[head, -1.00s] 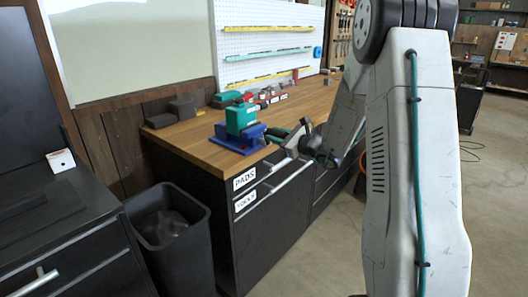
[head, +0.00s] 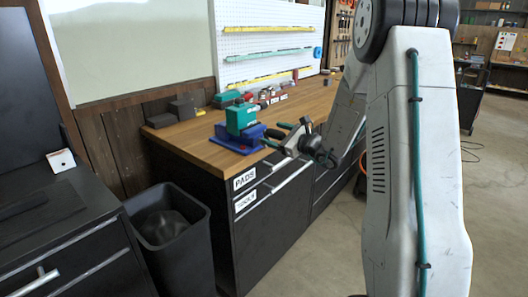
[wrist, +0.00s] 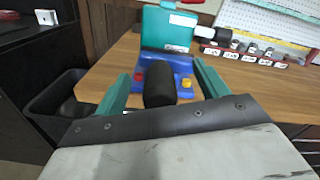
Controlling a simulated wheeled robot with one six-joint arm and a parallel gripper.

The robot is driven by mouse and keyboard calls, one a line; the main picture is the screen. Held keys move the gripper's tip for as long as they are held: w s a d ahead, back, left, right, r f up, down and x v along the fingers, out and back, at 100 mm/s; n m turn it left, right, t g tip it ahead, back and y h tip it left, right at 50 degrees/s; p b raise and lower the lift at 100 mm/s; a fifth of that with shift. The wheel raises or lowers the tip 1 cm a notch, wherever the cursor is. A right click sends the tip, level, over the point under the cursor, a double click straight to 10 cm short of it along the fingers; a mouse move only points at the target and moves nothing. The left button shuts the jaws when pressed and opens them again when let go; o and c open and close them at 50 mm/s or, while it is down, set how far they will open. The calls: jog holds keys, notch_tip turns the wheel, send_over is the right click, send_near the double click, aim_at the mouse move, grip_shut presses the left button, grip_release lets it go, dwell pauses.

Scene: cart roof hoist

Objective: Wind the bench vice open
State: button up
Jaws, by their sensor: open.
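The blue bench vice (head: 232,141) stands at the near edge of the wooden bench, with a teal block-shaped piece (head: 240,118) upright on it. In the wrist view the blue vice (wrist: 184,88) carries a red knob and a yellow knob, and the teal piece (wrist: 166,28) rises behind. A black cylindrical grip (wrist: 159,85) points toward me from the vice. My gripper (wrist: 160,84) is open, its teal fingers on either side of the black grip with a gap at each side. It also shows beside the vice in the head view (head: 276,134).
The wooden bench top (head: 205,152) is mostly clear at the front. Dark blocks (head: 183,108) and small labelled items lie at the back. Labelled drawers (head: 270,200) are below, a black bin (head: 170,240) stands at left, and a black cabinet is further left.

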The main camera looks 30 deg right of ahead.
jog(key=shift+v, duration=4.45)
jog(key=s+a+f+n+g+y, duration=0.1)
jog(key=s+a+n+g+y, duration=0.3)
jog(key=s+a+n+g, duration=1.25)
jog(key=s+a+r+n+h, duration=0.3)
jog(key=s+n+h, duration=0.2)
jog(key=s, duration=0.3)
jog(key=s+a+r+n+h, duration=0.3)
jog(key=s+n+h, duration=0.2)
jog(key=s, duration=0.3)
jog(key=shift+s+n+t, duration=0.35)
jog(key=shift+n+t, duration=0.1)
jog(key=shift+n, duration=0.1)
